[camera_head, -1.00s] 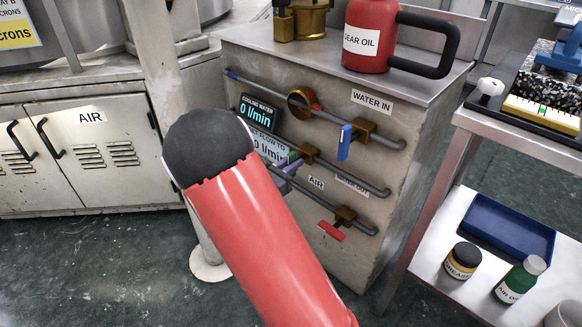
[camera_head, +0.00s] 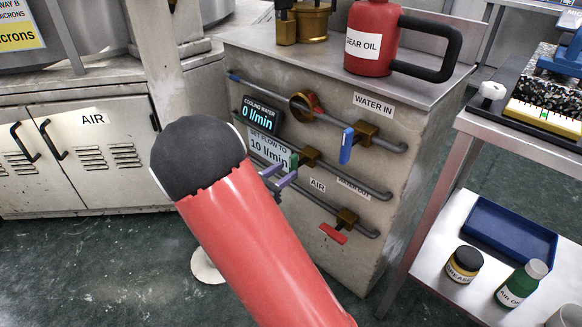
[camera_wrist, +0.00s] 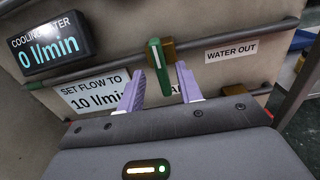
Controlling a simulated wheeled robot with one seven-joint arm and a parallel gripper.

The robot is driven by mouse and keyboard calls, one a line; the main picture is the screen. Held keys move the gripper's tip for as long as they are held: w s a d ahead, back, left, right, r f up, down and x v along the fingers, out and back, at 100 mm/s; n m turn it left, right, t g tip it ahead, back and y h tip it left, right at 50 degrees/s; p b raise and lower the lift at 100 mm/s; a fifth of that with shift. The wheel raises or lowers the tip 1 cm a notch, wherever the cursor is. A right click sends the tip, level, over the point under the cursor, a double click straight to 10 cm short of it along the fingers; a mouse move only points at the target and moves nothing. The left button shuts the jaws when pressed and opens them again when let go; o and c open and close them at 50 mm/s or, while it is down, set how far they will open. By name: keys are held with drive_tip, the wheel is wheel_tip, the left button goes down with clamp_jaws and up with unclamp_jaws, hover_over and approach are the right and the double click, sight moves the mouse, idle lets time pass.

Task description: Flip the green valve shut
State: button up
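The green valve has a green lever (camera_wrist: 159,68) that hangs down from a brass body (camera_wrist: 172,50), crosswise to its pipe, in the wrist view. In the head view the green lever (camera_head: 294,161) shows small beside its brass body (camera_head: 310,156). My gripper (camera_wrist: 161,69) is open, with one purple finger on each side of the lever. Gaps show between the fingers and the lever, so I see no grip on it. In the head view my gripper (camera_head: 284,177) is partly hidden behind my red forearm.
A cooling water display (camera_head: 260,114) reads 0 l/min, above a "SET FLOW TO 10 l/min" label (camera_head: 268,148). A blue lever (camera_head: 346,145) is on the upper pipe, a red lever (camera_head: 333,234) on the lower. A trolley (camera_head: 440,250) stands at the right.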

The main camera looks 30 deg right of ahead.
drive_tip(key=shift+v, duration=1.8)
